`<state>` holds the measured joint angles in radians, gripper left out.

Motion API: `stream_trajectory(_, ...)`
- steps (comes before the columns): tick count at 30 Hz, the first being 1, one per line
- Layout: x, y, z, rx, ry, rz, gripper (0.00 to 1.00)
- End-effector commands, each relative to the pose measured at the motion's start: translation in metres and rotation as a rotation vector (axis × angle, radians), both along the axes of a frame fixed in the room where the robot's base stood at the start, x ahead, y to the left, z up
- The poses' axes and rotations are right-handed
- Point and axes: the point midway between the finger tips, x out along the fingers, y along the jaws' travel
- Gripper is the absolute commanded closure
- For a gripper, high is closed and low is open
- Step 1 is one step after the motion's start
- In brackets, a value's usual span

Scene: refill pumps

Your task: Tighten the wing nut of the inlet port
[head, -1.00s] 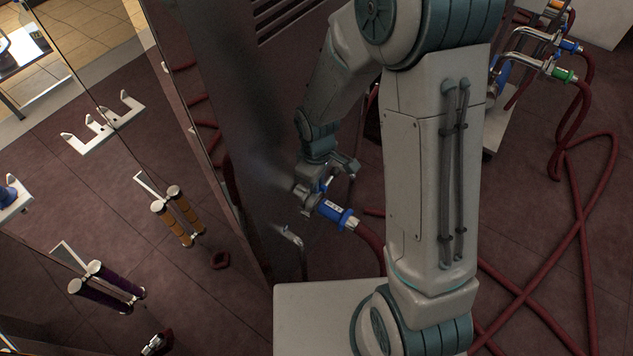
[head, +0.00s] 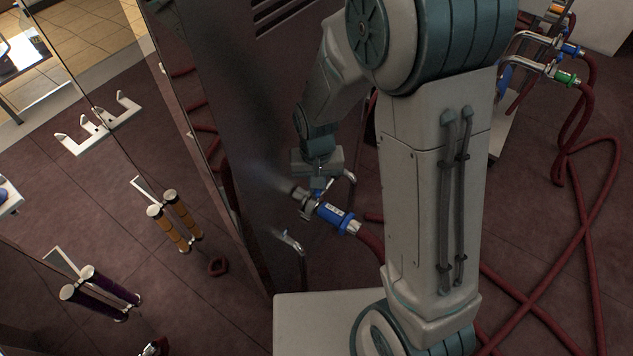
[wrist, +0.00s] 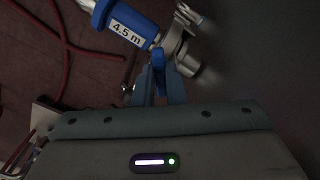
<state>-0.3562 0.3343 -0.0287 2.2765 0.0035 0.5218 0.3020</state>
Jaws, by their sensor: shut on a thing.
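The inlet port (head: 301,193) is a metal fitting on the dark panel, and it also shows in the wrist view (wrist: 188,63). A hose coupling with a blue sleeve (head: 332,213) is in line with it; its label reads "4.5 m" in the wrist view (wrist: 124,28). The small blue wing nut (wrist: 157,58) stands out from the metal clamp at the joint. My gripper (wrist: 158,75) is shut on the wing nut, its fingers on either side. In the head view my gripper (head: 319,178) is above the joint, its fingers small and partly hidden.
A dark red hose (head: 369,242) runs from the coupling behind my arm. A bent metal pipe (head: 291,241) sticks out of the panel below the port. More hoses cross the floor at right. Racks with orange (head: 177,221) and purple (head: 101,293) cylinders stand left.

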Motion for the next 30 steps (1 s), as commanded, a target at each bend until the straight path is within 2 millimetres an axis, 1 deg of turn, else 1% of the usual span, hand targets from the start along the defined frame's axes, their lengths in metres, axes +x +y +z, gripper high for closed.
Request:
stream_trajectory(9,0.0016,0.0007,0.0016,0.003,-0.005,-0.278,1.0)
stream_trajectory(15,0.0016,0.0007,0.0017,0.005,-0.006,-0.408,1.0)
stream_trajectory(21,0.0018,0.0008,0.0016,0.006,-0.007,-0.491,1.0)
stream_trajectory(30,0.0021,0.0008,0.0014,0.006,-0.008,-0.536,1.0)
